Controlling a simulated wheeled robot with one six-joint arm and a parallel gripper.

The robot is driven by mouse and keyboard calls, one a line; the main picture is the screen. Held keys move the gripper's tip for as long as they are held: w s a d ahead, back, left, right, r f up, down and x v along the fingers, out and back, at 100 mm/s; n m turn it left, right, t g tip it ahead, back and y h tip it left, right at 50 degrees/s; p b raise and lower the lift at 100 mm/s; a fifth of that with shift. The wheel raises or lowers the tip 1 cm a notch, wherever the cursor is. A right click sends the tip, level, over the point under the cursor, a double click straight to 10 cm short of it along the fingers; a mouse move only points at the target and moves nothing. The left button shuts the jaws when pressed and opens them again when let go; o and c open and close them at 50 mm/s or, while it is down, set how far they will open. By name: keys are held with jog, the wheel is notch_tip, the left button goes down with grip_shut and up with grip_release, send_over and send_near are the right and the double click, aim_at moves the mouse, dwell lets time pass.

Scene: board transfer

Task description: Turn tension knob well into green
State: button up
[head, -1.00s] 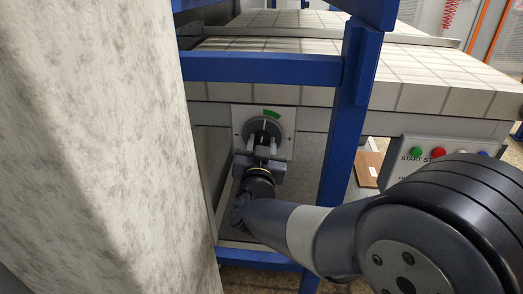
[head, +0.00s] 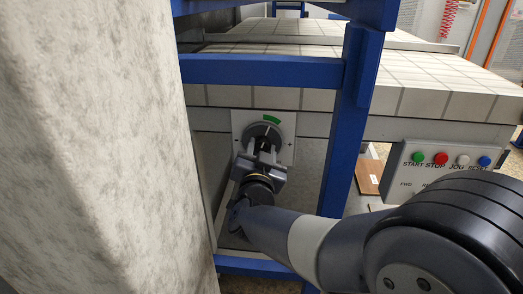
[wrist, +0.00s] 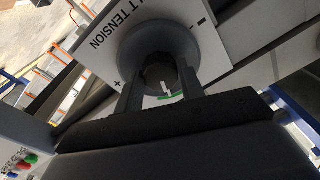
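The tension knob (head: 262,131) is a dark round dial on a white plate (head: 285,124) under the tiled table edge, with a green arc (head: 272,118) at its upper right. It also shows in the wrist view (wrist: 160,47), where the plate reads "TENSION" with plus and minus marks. A white pointer line (wrist: 167,88) on the knob points at the green arc (wrist: 172,98); part of the arc is hidden by a finger. My gripper (head: 264,149) has its fingers on both sides of the knob's raised grip, seemingly closed on it, and is tilted clockwise in the head view.
A blue frame post (head: 348,130) and crossbar (head: 262,70) border the knob's bay. A pale mottled panel (head: 95,150) fills the left. A button box (head: 440,165) with START and STOP is at the right.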

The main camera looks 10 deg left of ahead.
jog(key=shift+o, duration=0.5)
jog(key=shift+s, duration=0.3)
jog(key=s+d+p, duration=0.1)
jog(key=s+p, duration=0.2)
jog(key=s, duration=0.7)
jog(key=shift+f, duration=0.35)
jog(key=w+b, duration=0.1)
jog(key=w, duration=0.2)
jog(key=w+b, duration=0.1)
jog(key=w, duration=0.2)
jog(key=w+a+b, duration=0.1)
jog(key=w, duration=0.3)
jog(key=shift+w+r, duration=0.1)
jog(key=shift+r, duration=0.2)
jog(key=shift+w+r, duration=0.1)
jog(key=shift+w, duration=0.15)
